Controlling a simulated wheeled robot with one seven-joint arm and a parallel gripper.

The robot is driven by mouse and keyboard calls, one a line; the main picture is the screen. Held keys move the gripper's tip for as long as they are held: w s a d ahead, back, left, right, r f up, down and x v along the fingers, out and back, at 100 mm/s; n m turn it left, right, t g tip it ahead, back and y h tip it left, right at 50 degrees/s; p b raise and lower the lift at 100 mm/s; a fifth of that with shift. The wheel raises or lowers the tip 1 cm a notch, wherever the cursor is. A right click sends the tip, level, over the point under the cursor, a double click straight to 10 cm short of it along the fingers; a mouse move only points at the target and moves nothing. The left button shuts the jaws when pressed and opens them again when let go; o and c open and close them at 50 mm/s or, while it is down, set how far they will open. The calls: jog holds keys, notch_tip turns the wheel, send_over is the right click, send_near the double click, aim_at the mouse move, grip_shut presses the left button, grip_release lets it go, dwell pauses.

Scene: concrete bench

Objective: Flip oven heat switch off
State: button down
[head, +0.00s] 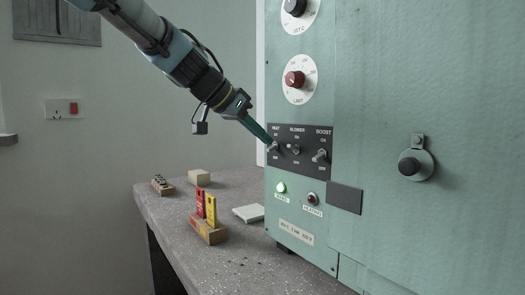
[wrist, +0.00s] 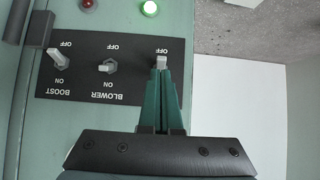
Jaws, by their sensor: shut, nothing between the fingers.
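The heat switch (head: 272,148) is a small pale metal lever at the left end of a dark switch plate (head: 307,167) on the green oven. In the wrist view the heat switch (wrist: 162,62) shows just beyond my fingertips, close to its OFF label; its base and ON label are hidden by the fingers. Its lever appears to lean toward OFF, but I cannot be sure. My gripper (head: 268,139) is shut and empty, with its green fingertips (wrist: 161,72) at the lever, touching or almost touching it.
The blower switch (head: 295,149) and boost switch (head: 320,156) sit close beside on the same plate. Below, a green lamp (head: 281,187) is lit and a red lamp (head: 312,198) looks dark. A wooden block with red and yellow pieces (head: 209,230) stands on the bench (head: 172,210).

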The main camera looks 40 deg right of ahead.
jog(key=shift+r, duration=0.2)
jog(key=shift+r+p, duration=0.35)
jog(key=shift+r, duration=0.35)
